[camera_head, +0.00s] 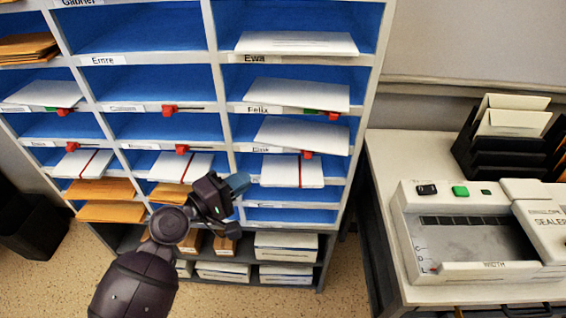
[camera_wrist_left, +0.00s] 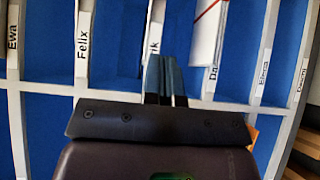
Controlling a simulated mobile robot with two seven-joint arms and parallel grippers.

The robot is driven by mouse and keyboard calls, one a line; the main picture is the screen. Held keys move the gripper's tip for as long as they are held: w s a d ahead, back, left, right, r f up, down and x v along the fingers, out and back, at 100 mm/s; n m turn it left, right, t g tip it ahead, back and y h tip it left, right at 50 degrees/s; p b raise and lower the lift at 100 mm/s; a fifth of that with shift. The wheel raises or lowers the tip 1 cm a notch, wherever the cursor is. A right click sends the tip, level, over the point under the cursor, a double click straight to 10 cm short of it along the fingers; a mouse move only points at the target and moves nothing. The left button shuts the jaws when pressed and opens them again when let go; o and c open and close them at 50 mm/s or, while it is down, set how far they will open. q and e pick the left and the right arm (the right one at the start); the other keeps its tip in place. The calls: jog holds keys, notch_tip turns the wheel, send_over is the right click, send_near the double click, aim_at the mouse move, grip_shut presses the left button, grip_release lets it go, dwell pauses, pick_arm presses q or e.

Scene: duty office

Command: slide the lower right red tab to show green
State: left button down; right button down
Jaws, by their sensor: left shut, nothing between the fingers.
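I cannot make out the tab there. My right gripper is not in view.
Above it, another red tab (camera_head: 333,115) has a green strip (camera_head: 312,112) to its left. More red tabs sit in the other columns. A white strapped bundle (camera_head: 290,172) lies below the tab. A table with a sealer machine (camera_head: 475,235) stands at the right.

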aim_at(304, 154)
pick_arm(q)
jog(key=x, duration=1)
jog(key=d, duration=0.3)
jog(key=shift+d+p, duration=0.1)
jog(key=shift+p, duration=0.2)
jog(key=shift+d+f, duration=0.1)
jog(key=shift+d, duration=0.25)
jog(key=d, duration=0.5)
jog(key=shift+s, duration=0.1)
